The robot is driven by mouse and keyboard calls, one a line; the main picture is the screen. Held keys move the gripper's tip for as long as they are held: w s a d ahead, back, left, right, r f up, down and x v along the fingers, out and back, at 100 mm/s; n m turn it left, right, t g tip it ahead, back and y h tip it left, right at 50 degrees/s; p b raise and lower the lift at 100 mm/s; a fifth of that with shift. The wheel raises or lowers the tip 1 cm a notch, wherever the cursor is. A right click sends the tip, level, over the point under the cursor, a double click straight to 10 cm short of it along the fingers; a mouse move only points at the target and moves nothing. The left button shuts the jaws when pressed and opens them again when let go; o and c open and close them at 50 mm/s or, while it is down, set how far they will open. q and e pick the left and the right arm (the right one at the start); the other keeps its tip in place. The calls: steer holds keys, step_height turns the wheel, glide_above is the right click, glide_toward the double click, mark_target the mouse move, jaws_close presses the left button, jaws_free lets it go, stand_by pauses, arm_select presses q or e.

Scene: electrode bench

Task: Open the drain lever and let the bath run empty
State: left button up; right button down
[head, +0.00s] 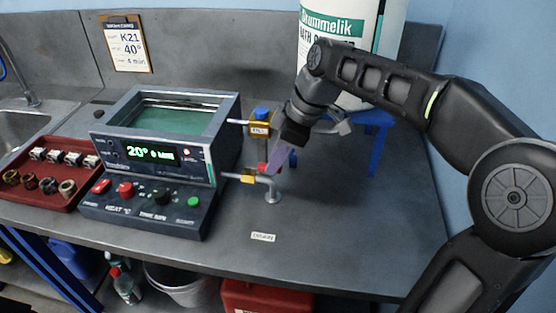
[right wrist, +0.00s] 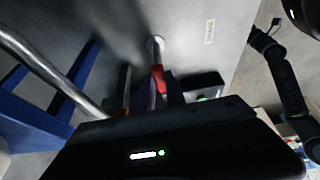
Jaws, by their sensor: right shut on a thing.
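The bath (head: 175,117) holds green liquid, and its display reads 20°. The drain pipe (head: 271,192) leaves its lower right side past a yellow tag (head: 247,177) and bends down to the bench. The red drain lever (head: 263,168) sits on this pipe; it also shows in the right wrist view (right wrist: 158,76). My right gripper (head: 281,158) is shut on the lever, and its fingers hide part of it. In the right wrist view, my left gripper (right wrist: 266,42) shows small at the right; its jaws are too unclear to judge.
A blue-knobbed fill valve (head: 262,114) stands just above the lever. A white drum (head: 340,40) on a blue stand (head: 372,130) is behind my right arm. A red tray (head: 45,190) of small parts lies at left. The bench front around the drain label (head: 262,237) is clear.

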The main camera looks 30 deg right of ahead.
steer(key=c, duration=1.4)
jaws_free()
steer(key=shift+o, duration=0.2)
steer(key=v, duration=0.7)
steer(key=shift+r, duration=0.35)
